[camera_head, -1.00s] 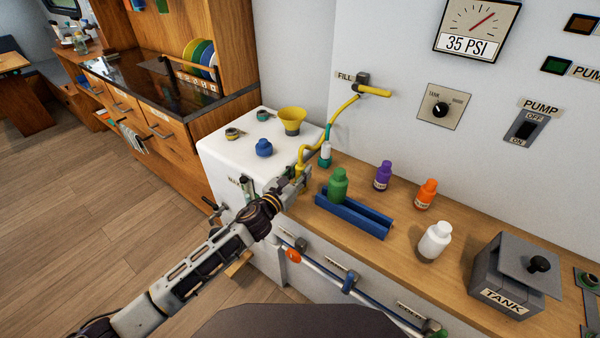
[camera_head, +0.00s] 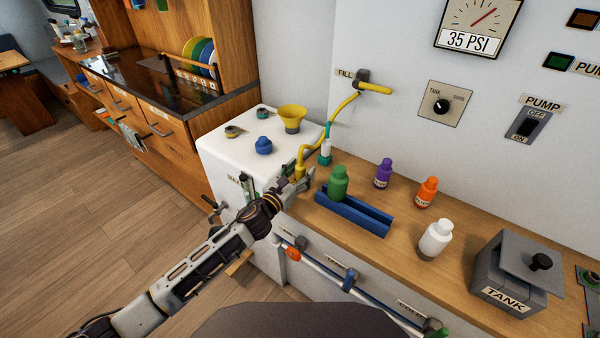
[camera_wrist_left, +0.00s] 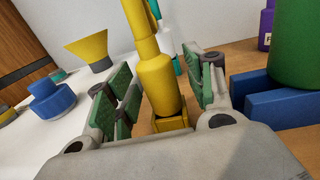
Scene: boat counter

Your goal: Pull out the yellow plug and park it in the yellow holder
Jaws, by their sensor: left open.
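The yellow plug (camera_head: 300,172) stands upright at the lower end of a yellow hose (camera_head: 336,122) on the wooden counter beside the white unit. In the left wrist view the plug (camera_wrist_left: 157,82) has its foot in or on a square yellow holder (camera_wrist_left: 170,123); the exact seating is partly hidden. My left gripper (camera_head: 299,184) is open around the plug. Its green pads stand to either side, with visible gaps, in the wrist view. My right gripper is not in view.
A green bottle (camera_head: 338,184) stands at a blue tray (camera_head: 372,221) just right of my gripper. A teal-and-white plug (camera_head: 325,152) stands behind. Purple, orange and white bottles and a grey tank box (camera_head: 512,275) lie further right. A yellow funnel (camera_head: 292,118) tops the white unit.

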